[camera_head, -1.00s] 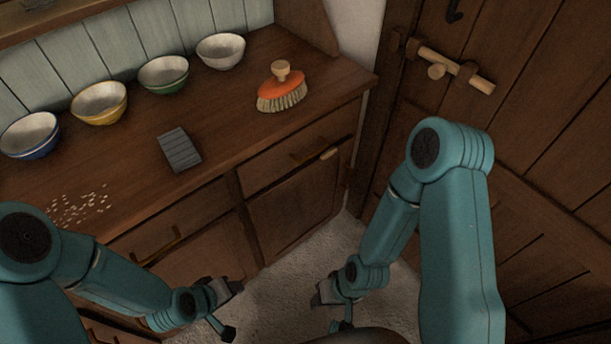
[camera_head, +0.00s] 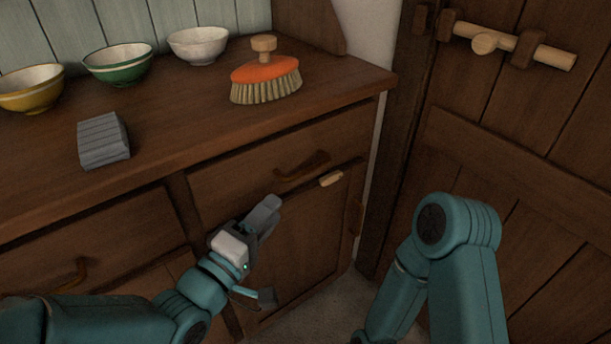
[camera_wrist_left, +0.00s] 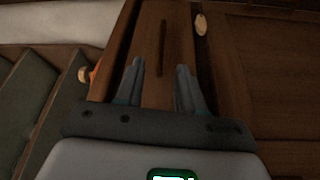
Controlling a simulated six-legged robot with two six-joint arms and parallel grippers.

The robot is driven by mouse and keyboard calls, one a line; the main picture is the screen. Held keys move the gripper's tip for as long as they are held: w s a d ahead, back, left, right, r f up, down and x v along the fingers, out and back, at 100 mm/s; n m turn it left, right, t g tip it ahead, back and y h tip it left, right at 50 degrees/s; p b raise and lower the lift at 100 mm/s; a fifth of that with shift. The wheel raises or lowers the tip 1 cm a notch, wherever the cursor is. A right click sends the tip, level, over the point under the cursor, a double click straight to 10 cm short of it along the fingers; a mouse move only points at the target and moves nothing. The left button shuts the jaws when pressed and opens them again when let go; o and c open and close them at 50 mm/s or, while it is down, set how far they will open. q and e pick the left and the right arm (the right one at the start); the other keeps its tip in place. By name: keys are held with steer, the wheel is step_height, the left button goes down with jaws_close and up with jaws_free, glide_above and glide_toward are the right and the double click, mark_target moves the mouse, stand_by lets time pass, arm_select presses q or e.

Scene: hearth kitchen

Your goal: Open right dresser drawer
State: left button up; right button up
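The right dresser drawer (camera_head: 235,182) is shut, its front flush under the dresser top. Its dark curved handle (camera_head: 303,167) sits on the right part of the front. My left gripper (camera_head: 268,252) is open and empty, below and left of the handle and apart from it. In the left wrist view, the open fingers (camera_wrist_left: 157,78) point toward the drawer front, and the handle (camera_wrist_left: 162,48) shows as a dark bar ahead, between the finger lines. My right arm shows at the lower right of the head view; its gripper is out of view.
A small wooden latch (camera_head: 331,179) sits just under the drawer on the cupboard door (camera_head: 315,225). An orange brush (camera_head: 265,78), a grey block (camera_head: 103,140) and several bowls stand on the dresser top. A plank door (camera_head: 480,135) with a wooden bolt (camera_head: 515,45) is at right.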

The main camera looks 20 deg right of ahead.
mark_target(305, 171)
arm_select(q)
steer(key=b+x, duration=0.1)
steer(key=x, duration=1.1)
steer(key=shift+w+d+f+b, duration=0.1)
steer(key=shift+w+d+b, duration=0.15)
steer(key=shift+w+b, duration=0.15)
jaws_close()
